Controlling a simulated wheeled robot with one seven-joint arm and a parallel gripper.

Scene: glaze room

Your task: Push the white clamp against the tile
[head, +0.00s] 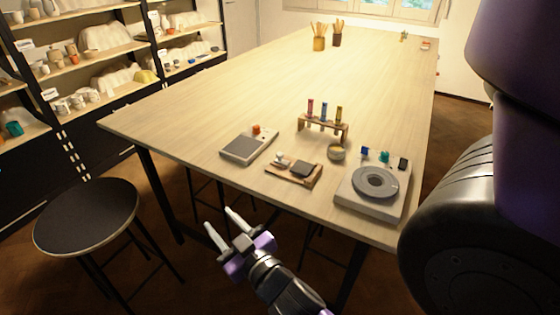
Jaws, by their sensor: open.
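A small wooden board (284,174) lies near the front edge of the long table. A small white piece, which looks like the white clamp (280,158), is at the left part of the board. A dark grey tile (304,170) lies on the right part of the board. A gap seems to show between the white piece and the tile. My gripper (219,220) is open and empty. It is in front of the table edge, to the lower left of the board, and touches nothing.
Left of the board is a scale-like grey device (244,147) with an orange piece (256,129). Behind are a wooden rack (323,128) of coloured tubes and a small bowl (337,152). A wheel-like device (374,184) stands right. A round stool (88,215) stands left. The table's middle is clear.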

